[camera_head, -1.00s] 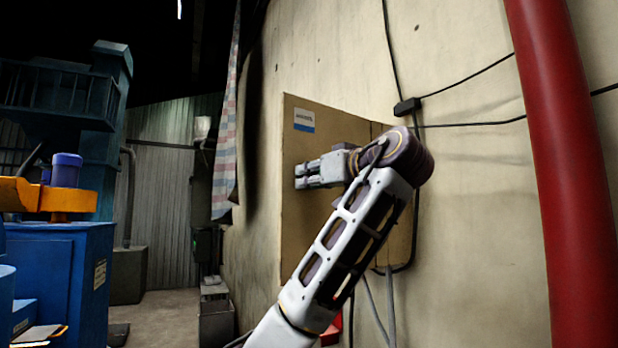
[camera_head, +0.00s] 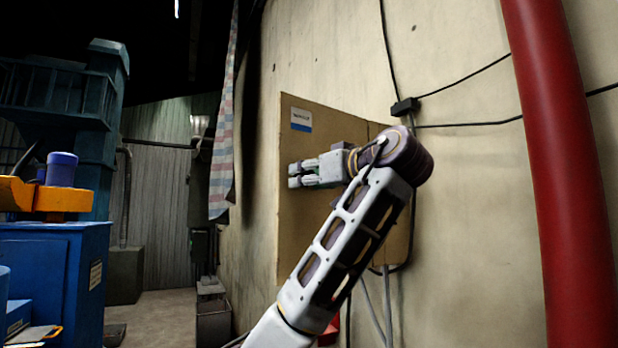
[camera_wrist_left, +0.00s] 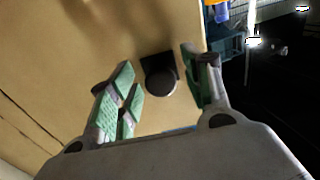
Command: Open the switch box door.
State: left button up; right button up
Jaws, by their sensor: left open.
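The switch box door (camera_head: 335,123) is a tan flat panel with a white and blue label near its top left corner. Its left edge looks nearer to me than its right side; I cannot tell whether it is ajar. My left gripper (camera_head: 292,175) is in front of the panel near that edge, and my forearm hides much of the lower right part. In the left wrist view, a dark round knob (camera_wrist_left: 161,83) on a black base sits near the panel's edge. The fingers of my left gripper (camera_wrist_left: 158,70) are open, one on each side of the knob; contact cannot be told.
The box hangs on a beige wall (camera_head: 470,200). Black cables and a small junction piece (camera_head: 405,107) run beside it. A thick red pipe (camera_head: 565,170) stands at the right. Blue machinery (camera_head: 55,270) stands at the left, with open floor between it and the wall.

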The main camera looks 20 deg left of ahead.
pick_arm(q)
jog(key=v, duration=1.1)
jog(key=shift+d, duration=0.3)
jog(key=shift+s, duration=0.15)
dwell(0.6)
